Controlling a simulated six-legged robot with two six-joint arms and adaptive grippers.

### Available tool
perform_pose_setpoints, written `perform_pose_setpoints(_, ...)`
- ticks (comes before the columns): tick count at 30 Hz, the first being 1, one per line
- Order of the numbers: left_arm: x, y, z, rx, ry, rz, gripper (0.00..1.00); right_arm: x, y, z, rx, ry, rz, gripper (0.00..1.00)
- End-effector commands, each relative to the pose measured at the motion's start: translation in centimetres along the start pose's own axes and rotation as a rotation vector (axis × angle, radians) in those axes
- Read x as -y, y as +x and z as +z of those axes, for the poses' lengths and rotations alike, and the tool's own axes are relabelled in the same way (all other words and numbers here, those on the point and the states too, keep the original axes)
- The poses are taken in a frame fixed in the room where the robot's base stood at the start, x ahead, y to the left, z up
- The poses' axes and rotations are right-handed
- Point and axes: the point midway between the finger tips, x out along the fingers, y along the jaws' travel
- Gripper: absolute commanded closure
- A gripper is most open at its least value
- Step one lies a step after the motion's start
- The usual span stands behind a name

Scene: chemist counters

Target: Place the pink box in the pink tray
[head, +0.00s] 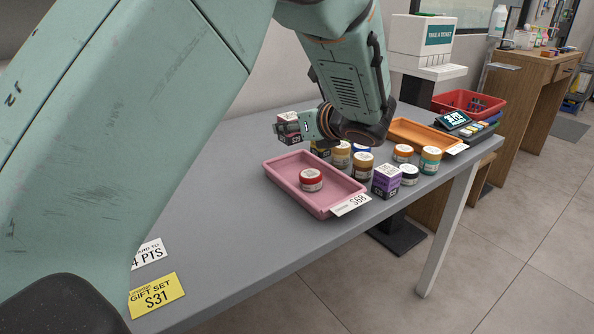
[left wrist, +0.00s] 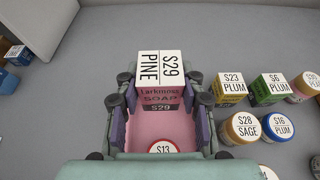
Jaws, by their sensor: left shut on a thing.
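My left gripper (head: 306,128) is shut on a small pink box with a white label top and a dark lower band (head: 288,122). In the left wrist view the box (left wrist: 160,92) sits between the fingers, its top reading S29 PINE. The pink tray (head: 277,178) lies on the grey counter below and nearer the head camera than the held box. In the left wrist view its pink floor (left wrist: 160,128) shows between the fingers. A red-lidded jar (head: 311,179) stands in the tray. My right gripper is in neither view.
Jars and small boxes stand right of the tray, among them a purple box (head: 386,181) and a teal jar (head: 431,160). An orange tray (head: 412,129) and a red basket (head: 468,101) lie farther back. A price card (head: 351,204) is at the tray's front edge.

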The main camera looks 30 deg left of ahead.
Motion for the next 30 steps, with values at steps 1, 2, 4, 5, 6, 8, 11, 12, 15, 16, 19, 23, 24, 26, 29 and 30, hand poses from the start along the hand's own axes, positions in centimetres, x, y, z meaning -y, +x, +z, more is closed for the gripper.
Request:
perform_pose_setpoints(1,0.0,0.5,-1.4,-0.002,0.005,0.001,0.94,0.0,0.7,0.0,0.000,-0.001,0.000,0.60)
perform_pose_setpoints(2,0.0,0.7,-1.8,-0.002,0.004,0.001,0.94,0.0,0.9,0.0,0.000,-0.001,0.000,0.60)
perform_pose_setpoints(4,0.0,0.9,-2.6,-0.001,0.003,0.001,0.94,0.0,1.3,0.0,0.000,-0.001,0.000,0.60)
perform_pose_setpoints(5,0.0,1.0,-2.8,-0.001,0.003,0.001,0.94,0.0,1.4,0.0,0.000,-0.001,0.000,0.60)
perform_pose_setpoints(6,0.0,1.1,-3.0,-0.001,0.003,0.000,0.94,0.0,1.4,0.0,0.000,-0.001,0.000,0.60)
perform_pose_setpoints(8,0.0,1.3,-3.4,0.000,0.003,0.000,0.94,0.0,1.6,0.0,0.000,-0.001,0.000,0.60)
perform_pose_setpoints(11,0.0,1.9,-4.8,-0.001,0.003,0.001,0.94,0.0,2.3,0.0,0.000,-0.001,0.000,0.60)
perform_pose_setpoints(12,-0.1,2.2,-5.5,-0.002,0.004,0.001,0.94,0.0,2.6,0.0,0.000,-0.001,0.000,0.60)
perform_pose_setpoints(15,0.0,2.9,-6.9,-0.001,0.002,0.001,0.94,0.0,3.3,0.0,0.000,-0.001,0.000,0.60)
perform_pose_setpoints(16,0.0,3.0,-7.1,-0.001,0.002,0.001,0.94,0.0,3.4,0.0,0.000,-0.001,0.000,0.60)
perform_pose_setpoints(19,0.0,3.1,-7.2,-0.001,0.001,0.000,0.94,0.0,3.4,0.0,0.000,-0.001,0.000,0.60)
perform_pose_setpoints(23,0.0,3.2,-7.1,-0.002,0.001,0.000,0.94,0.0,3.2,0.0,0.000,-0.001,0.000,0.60)
perform_pose_setpoints(24,0.0,3.2,-7.1,-0.002,0.001,0.000,0.94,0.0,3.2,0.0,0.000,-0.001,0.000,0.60)
perform_pose_setpoints(26,0.0,3.2,-7.2,-0.002,0.001,0.000,0.94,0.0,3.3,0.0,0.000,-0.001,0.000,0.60)
perform_pose_setpoints(29,0.0,3.3,-7.3,-0.002,0.001,0.001,0.59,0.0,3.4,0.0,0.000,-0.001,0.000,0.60)
perform_pose_setpoints(30,0.0,3.3,-7.3,-0.002,0.001,0.001,0.55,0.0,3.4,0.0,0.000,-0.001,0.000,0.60)
